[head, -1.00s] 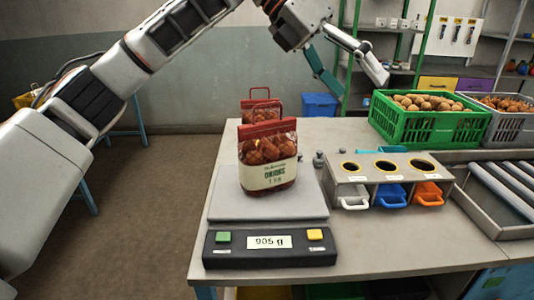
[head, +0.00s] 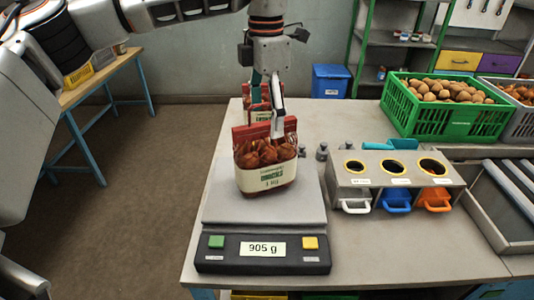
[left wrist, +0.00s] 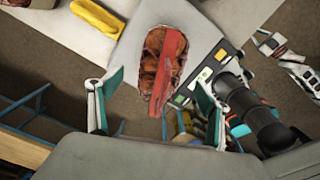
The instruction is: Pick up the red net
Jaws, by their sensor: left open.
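A red net of onions (head: 265,162) with a cream label stands upright on the plate of the scale (head: 262,252), which reads 905 g. My left gripper (head: 267,112) points down over it, open, its fingers near the net's red top band.
A second red net (head: 260,117) stands just behind, partly hidden. To the right are small weights (head: 321,152), a metal stand with coloured scoops (head: 395,180), a green potato crate (head: 445,110) and a roller track (head: 505,190). A yellow bundle (left wrist: 98,17) shows in the left wrist view.

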